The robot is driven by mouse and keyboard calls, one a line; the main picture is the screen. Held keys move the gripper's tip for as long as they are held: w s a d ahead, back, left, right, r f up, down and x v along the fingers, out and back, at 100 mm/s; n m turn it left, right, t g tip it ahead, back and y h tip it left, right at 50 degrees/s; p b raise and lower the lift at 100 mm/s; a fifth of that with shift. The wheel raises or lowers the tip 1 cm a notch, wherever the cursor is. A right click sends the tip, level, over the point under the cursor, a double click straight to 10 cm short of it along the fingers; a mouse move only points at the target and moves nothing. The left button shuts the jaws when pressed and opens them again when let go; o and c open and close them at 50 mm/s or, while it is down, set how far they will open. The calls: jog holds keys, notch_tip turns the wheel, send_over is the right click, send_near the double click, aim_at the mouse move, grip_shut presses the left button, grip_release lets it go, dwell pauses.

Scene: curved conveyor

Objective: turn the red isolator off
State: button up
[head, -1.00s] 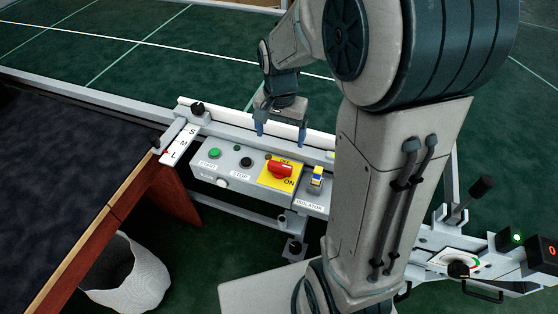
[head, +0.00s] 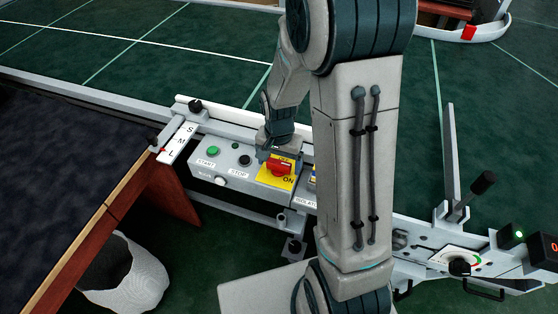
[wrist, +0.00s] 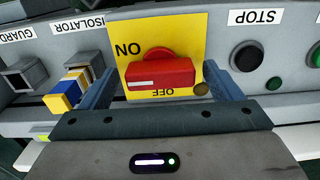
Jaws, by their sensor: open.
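The red isolator (head: 279,168) is a rotary knob on a yellow plate (head: 264,178) on the grey control panel. In the wrist view the red knob (wrist: 160,74) has its bar lying horizontally, with a white mark on its left part. The label ON stands upper left of it and OFF below it, both upside down. My gripper (head: 280,158) is just over the plate's far side. In the wrist view my open gripper (wrist: 162,72) has one finger on each side of the knob, with gaps between. Contact with the panel cannot be told.
A green START button (head: 213,151) and a black STOP button (head: 245,160) sit left of the plate. A blue and yellow part (wrist: 66,92) at the ISOLATOR label is close to one finger. The S-M-L slide (head: 178,142) stands farther left.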

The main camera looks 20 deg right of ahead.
jog(key=c, duration=1)
jog(key=shift+n, duration=0.4)
jog(key=n, duration=0.3)
jog(key=shift+n, duration=0.4)
jog(key=n, duration=0.4)
jog(key=shift+n, duration=0.3)
jog(key=n, duration=0.4)
jog(key=shift+r+p, duration=0.1)
jog(key=shift+p, duration=0.3)
jog(key=n+p, duration=0.1)
jog(key=n, duration=0.3)
jog(key=shift+n, duration=0.3)
jog(key=shift+p, duration=0.3)
jog(key=o, duration=1)
